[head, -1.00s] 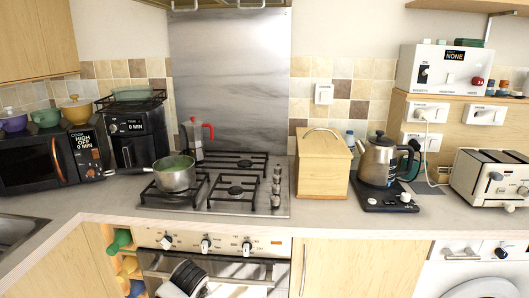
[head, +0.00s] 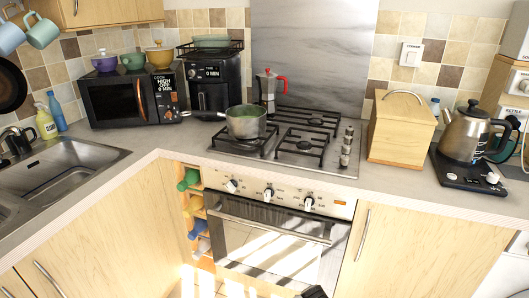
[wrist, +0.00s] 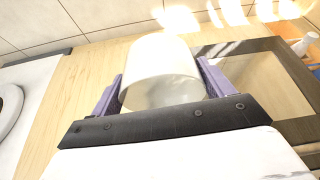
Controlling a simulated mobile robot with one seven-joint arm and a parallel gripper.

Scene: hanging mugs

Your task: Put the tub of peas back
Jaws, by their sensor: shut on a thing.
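My gripper (wrist: 160,84) shows in the wrist view with its purple fingers on both sides of a plain white tub (wrist: 163,62). It is shut on the tub. No label or contents of the tub can be seen, so I cannot tell from the picture that it holds peas. In the head view only a small dark piece, probably of my arm, shows at the bottom edge; the tub is not visible there. A steel saucepan (head: 246,124) with green contents stands on the hob (head: 290,140).
The oven (head: 265,240) is below the hob. A wooden bin (head: 400,128) and a kettle (head: 464,133) stand to the right, a microwave (head: 128,98) and air fryer (head: 205,85) to the left. Mugs (head: 42,32) hang above the sink (head: 62,165). Clear counter (head: 165,141) lies left of the hob.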

